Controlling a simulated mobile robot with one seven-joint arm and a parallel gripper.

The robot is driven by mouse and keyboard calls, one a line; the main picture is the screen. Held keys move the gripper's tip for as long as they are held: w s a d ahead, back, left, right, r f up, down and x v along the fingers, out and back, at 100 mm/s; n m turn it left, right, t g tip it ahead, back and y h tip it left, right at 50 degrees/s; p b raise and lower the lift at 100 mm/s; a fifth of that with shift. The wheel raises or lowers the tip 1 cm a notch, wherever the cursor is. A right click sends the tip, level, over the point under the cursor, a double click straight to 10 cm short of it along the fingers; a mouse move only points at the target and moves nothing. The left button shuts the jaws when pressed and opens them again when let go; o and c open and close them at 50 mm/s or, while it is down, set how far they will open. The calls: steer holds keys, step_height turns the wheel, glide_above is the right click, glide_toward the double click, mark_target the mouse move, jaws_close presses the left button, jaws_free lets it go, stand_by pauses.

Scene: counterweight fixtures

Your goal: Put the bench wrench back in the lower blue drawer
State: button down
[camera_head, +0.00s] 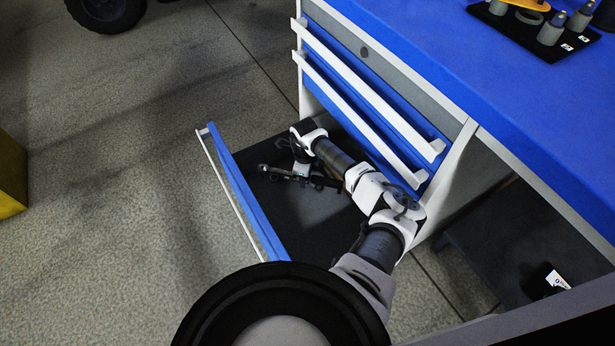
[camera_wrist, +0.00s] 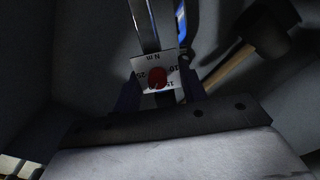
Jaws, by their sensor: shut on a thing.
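The lower blue drawer (camera_head: 243,190) is pulled out, with a dark floor inside. My gripper (camera_head: 300,174) is down within the drawer's outline and is shut on the bench wrench (camera_head: 274,171), a dark, slender tool lying roughly level. In the wrist view, my gripper (camera_wrist: 160,86) has a finger on each side of the wrench (camera_wrist: 146,32), at a white scale plate marked "N m" with a red dot. The wrench's metal shaft runs up out of the picture. I cannot tell whether the wrench touches the drawer floor.
A mallet (camera_wrist: 268,27) with a wooden handle lies right of the wrench in the wrist view. Two shut blue drawers (camera_head: 355,95) are above the open one. The blue worktop (camera_head: 465,60) holds a black tray (camera_head: 520,35) of fittings. Floor left of the drawer is clear.

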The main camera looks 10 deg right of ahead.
steer(key=shift+f+b, duration=3.2)
steer(key=shift+b, duration=0.2)
steer(key=shift+f, duration=0.6)
steer(key=c, duration=0.7)
jaws_free()
